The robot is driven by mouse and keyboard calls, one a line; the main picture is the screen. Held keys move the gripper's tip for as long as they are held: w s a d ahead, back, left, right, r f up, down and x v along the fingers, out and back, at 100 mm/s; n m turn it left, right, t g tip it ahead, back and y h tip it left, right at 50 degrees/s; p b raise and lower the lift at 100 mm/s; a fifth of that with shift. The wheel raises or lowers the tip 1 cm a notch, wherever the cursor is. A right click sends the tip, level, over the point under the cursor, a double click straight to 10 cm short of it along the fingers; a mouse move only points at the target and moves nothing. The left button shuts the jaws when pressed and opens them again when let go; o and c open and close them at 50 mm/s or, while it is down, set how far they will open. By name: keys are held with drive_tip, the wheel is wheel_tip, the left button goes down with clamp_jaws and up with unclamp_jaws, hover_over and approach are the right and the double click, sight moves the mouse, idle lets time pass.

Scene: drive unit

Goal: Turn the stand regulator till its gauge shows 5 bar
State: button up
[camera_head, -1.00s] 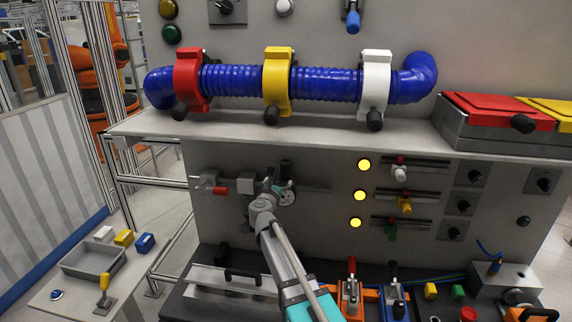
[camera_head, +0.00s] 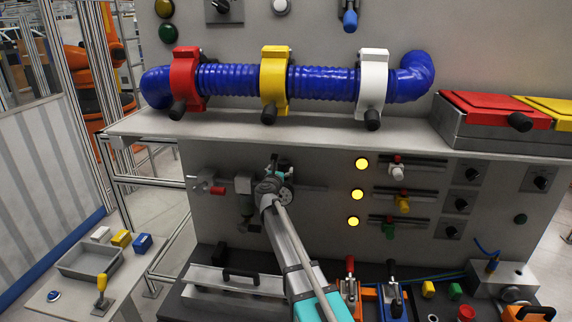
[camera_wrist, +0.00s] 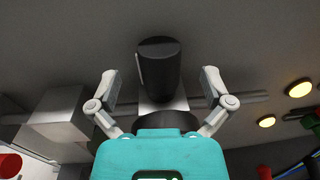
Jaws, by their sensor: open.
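The stand regulator's black knob (camera_wrist: 158,66) stands between the two grey fingers of my gripper (camera_wrist: 160,76) in the wrist view. The fingers are spread, with a visible space on each side of the knob. In the head view my wrist and gripper (camera_head: 274,164) cover the knob. The regulator's small round gauge (camera_head: 286,196) shows just right of my wrist, partly covered. Its needle and numbers are too small to read.
A red-handled valve (camera_head: 217,190) sits on the same line to the left. The shelf (camera_head: 230,125) with the blue hose (camera_head: 325,82) juts out above my gripper. Lit yellow lamps (camera_head: 358,194) and sliders are to the right. Toggle clamps (camera_head: 350,285) stand below.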

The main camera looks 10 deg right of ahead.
sight(281, 165)
drive_tip(key=shift+x, duration=2.25)
drive_tip(key=c, duration=1.1)
drive_tip(key=shift+c, duration=0.2)
drive_tip(key=shift+m+g+h, duration=0.3)
drive_tip(key=shift+m+h, duration=0.1)
drive_tip(key=shift+h, duration=0.2)
drive_tip(key=shift+w+m+g+h, duration=0.1)
drive_tip(key=shift+m+g+h, duration=0.35)
drive_tip(key=shift+h, duration=0.25)
drive_tip(key=shift+m+g+h, duration=0.95)
drive_tip(key=shift+m+h, duration=0.1)
drive_tip(key=shift+h, duration=0.25)
drive_tip(key=shift+d, duration=0.1)
